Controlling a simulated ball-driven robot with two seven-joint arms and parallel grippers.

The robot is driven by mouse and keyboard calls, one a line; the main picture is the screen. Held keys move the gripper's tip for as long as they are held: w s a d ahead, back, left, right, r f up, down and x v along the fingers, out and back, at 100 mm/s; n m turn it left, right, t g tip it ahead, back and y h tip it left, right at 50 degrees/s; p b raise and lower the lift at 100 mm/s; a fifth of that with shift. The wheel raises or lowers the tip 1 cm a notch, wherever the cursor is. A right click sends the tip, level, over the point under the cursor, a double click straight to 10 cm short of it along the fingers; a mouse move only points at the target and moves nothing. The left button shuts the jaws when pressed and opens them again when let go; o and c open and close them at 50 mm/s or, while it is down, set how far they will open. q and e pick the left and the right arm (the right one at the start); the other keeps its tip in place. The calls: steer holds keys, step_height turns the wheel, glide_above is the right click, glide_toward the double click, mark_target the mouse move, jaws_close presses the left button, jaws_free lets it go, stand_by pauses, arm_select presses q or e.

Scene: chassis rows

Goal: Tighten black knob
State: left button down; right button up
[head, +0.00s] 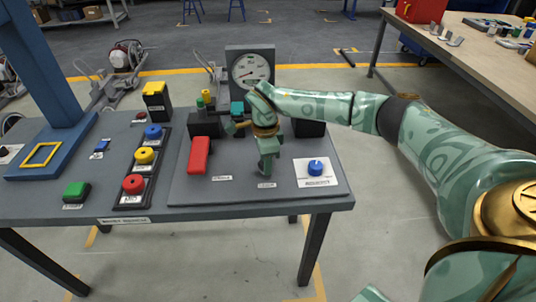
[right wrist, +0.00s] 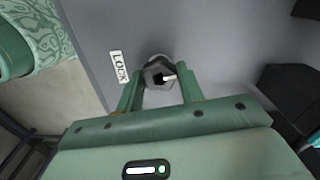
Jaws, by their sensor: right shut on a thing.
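The black knob (right wrist: 157,77) shows in the right wrist view, a dark hex-like knob with a white pointer mark, on the grey panel beside a "LOCK" label (right wrist: 119,67). My right gripper (right wrist: 158,90) has its two green fingers on either side of it and is shut on it. In the head view my right gripper (head: 266,160) points down at the panel (head: 225,188), just above a small label, and hides the knob. My left gripper is not in view.
A red lever (head: 198,156) is left of my gripper and a blue knob (head: 316,167) on a white plate is to the right. A pressure gauge (head: 251,69) stands behind. Blue, yellow and red buttons (head: 134,184) line the left. A wooden bench (head: 490,50) is at back right.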

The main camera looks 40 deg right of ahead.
steer(key=m+p, duration=0.2)
steer(key=m, duration=0.1)
steer(key=shift+r, duration=0.35)
steer(key=m+p, duration=0.3)
steer(key=shift+w+m, duration=0.1)
steer(key=shift+m, duration=0.2)
steer(key=m+p, duration=0.2)
steer(key=m, duration=0.1)
steer(key=shift+m, duration=0.3)
steer(key=m+p, duration=0.2)
steer(key=m, duration=0.1)
steer(key=shift+m, duration=0.3)
steer(key=m+p, duration=0.2)
steer(key=m, duration=0.3)
steer(key=shift+w+p, duration=0.1)
steer(key=shift+p, duration=0.25)
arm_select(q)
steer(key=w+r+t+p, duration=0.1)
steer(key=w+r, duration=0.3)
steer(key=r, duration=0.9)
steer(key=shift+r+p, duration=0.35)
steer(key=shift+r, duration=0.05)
arm_select(e)
steer(key=m, duration=0.5)
steer(key=shift+d+f+m, duration=0.1)
steer(key=shift+m, duration=0.3)
